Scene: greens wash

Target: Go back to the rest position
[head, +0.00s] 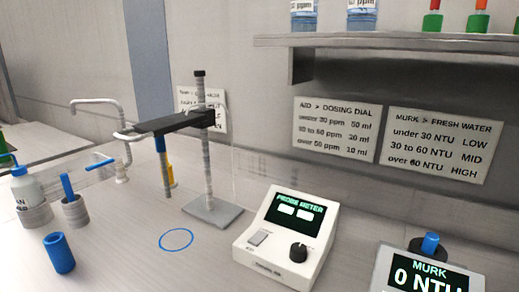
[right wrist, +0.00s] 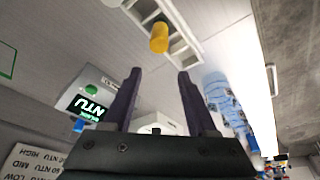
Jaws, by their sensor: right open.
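My right gripper (right wrist: 158,75) shows in the right wrist view with its two dark fingers apart and nothing between them. It is clear of the things around it in that view. Neither gripper shows in the head view, and my left gripper is in no frame.
The head view shows a probe stand (head: 208,150), a probe meter (head: 285,238), a MURK meter (head: 420,272) reading 0 NTU, a blue cup (head: 59,253) and a bottle (head: 27,190). A shelf (head: 400,41) hangs above. The wrist view shows a yellow object (right wrist: 159,38) at a white rack.

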